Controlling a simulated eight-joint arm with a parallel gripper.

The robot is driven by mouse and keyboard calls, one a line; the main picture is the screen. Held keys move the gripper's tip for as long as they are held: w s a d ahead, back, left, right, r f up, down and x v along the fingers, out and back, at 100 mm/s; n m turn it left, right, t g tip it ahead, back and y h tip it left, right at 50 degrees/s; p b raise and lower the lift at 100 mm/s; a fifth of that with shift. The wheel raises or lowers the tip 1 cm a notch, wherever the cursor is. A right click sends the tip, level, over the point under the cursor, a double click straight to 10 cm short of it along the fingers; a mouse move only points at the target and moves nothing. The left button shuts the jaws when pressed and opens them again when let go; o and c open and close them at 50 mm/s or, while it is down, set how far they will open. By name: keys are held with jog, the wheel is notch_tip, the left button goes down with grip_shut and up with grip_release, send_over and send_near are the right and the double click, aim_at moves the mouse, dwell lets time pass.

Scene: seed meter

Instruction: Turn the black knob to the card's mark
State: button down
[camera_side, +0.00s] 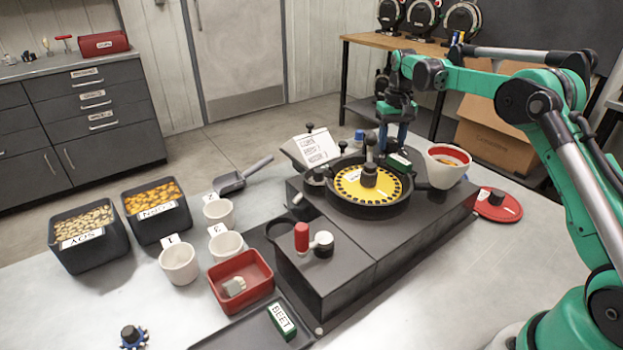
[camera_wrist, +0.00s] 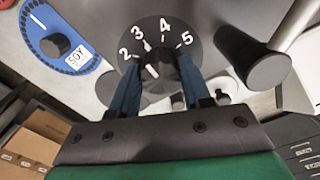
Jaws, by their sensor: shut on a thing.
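The black knob (camera_wrist: 158,72) sits on a dark round dial (camera_wrist: 205,55) with white numerals 2, 3, 4 and 5 in the wrist view. A white line shows on the knob, slanting toward the upper left; I cannot tell the exact setting. My gripper (camera_wrist: 159,85) has its two blue fingers on either side of the knob, shut on it. In the side view my gripper (camera_side: 393,143) reaches down at the far side of the seed meter (camera_side: 345,240), and the knob is hidden. A white card (camera_side: 315,148) stands tilted on the meter's left; its writing is too small to read.
A yellow seed plate (camera_side: 352,186) lies on the meter, with a white cup (camera_side: 447,163) to its right. A red disc (camera_side: 497,206) lies farther right. The wrist view shows a blue SOY disc (camera_wrist: 38,22) and a dark cylinder (camera_wrist: 265,68) near the fingers.

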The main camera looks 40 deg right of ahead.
aim_at(392, 139)
jog(key=shift+c, duration=2)
grip_release()
jog(key=shift+r, duration=2.85)
